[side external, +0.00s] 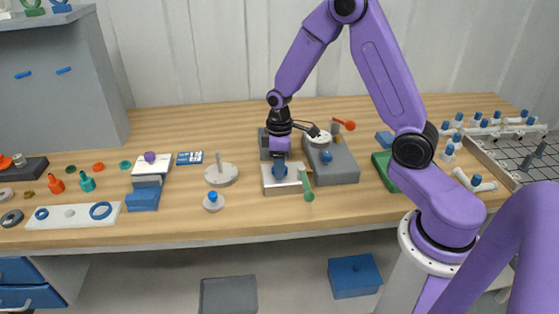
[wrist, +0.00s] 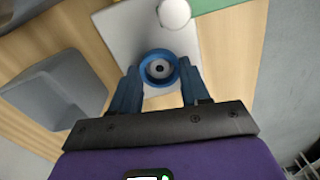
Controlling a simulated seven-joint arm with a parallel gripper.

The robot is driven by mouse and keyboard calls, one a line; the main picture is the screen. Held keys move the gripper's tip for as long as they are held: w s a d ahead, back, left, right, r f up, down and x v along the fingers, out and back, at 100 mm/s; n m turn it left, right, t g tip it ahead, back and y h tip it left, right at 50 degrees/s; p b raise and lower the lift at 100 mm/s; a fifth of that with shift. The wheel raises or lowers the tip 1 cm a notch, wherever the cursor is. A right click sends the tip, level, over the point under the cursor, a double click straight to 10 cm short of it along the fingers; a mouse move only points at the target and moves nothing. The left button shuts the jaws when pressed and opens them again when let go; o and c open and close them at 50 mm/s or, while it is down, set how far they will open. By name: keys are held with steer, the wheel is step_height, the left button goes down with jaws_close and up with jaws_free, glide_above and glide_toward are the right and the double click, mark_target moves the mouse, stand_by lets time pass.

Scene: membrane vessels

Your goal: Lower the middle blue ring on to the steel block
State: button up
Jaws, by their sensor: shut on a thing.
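My gripper (wrist: 158,78) points down with its two blue fingers on either side of the blue ring (wrist: 158,68), shut on it. The ring lies over the pale steel block (wrist: 130,30), and a dark round centre shows through it. In the side view my gripper (side external: 280,171) is just above the steel block (side external: 284,188). The fingers hide most of the ring there, and I cannot tell whether it touches the block. Two other blue rings, a left one (side external: 41,213) and a larger right one (side external: 100,210), lie on a white plate (side external: 83,219) at the left.
A white round knob (wrist: 174,13) stands near the ring on the block. A green-handled tool (side external: 308,190) is at the block's right side. A grey fixture (side external: 337,165) stands close behind it to the right. A round base with a peg (side external: 221,174) stands to the left.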

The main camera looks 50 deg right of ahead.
steer(key=o, duration=1.1)
step_height(320, 180, up, 17)
steer(key=shift+r, duration=0.15)
steer(key=shift+a, duration=0.1)
stand_by(0.3)
